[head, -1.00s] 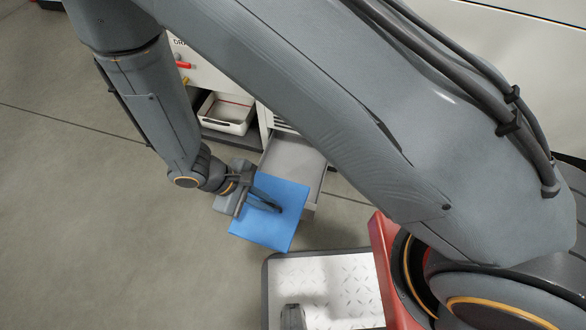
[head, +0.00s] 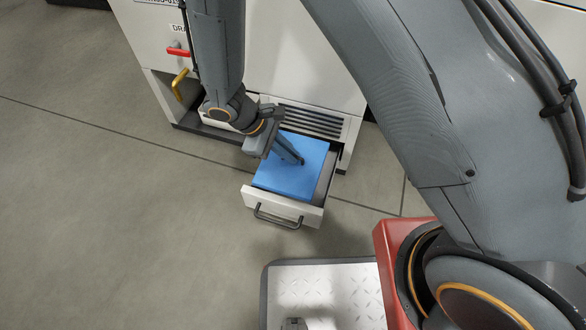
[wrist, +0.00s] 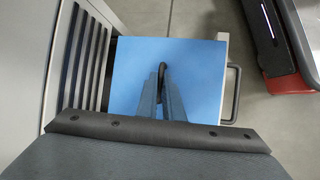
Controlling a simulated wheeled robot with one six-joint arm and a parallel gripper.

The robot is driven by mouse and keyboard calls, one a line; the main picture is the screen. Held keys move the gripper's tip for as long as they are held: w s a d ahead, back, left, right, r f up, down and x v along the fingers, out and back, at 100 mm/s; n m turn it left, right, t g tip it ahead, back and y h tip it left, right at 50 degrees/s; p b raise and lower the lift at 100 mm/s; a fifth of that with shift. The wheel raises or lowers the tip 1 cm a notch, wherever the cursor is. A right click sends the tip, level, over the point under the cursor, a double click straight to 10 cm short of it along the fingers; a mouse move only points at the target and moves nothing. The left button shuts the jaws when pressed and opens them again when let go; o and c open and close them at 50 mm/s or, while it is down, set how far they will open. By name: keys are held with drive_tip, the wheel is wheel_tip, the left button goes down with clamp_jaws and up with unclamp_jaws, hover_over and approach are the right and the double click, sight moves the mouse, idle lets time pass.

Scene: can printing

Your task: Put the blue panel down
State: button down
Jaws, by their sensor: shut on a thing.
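The blue panel (head: 289,181) is a flat square plate, held level over the open drawer (head: 283,211) at the foot of the machine. My gripper (head: 297,160) is shut on the dark handle in the middle of the panel's top. In the wrist view the blue panel (wrist: 190,70) covers most of the drawer, and my gripper (wrist: 162,75) closes on the dark handle. A strip of the drawer's inside shows along the panel's right edge in the head view. I cannot tell whether the panel touches the drawer's floor.
The white machine (head: 290,60) stands behind, with a vent grille (head: 310,120) above the drawer. A red lever (head: 178,51) and a yellow handle (head: 179,84) stick out at its left. Open grey floor (head: 120,240) lies to the left. A metal-plated platform (head: 325,290) is in front.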

drive_tip(key=w, duration=0.1)
drive_tip(key=w+d+f+b, duration=0.1)
drive_tip(key=shift+w, duration=0.35)
wheel_tip(320, 180, down, 5)
drive_tip(key=shift+r+b, duration=0.15)
drive_tip(key=shift+b, duration=1.1)
wheel_tip(320, 180, down, 5)
drive_tip(key=b, duration=0.2)
drive_tip(key=shift+s+f+b, duration=0.1)
drive_tip(key=shift+f+b, duration=0.1)
drive_tip(key=shift+b, duration=0.2)
drive_tip(key=shift+w+f+b, duration=0.2)
drive_tip(key=shift+f+b, duration=0.05)
drive_tip(key=shift+b, duration=0.3)
drive_tip(key=c, duration=1.9)
unclamp_jaws()
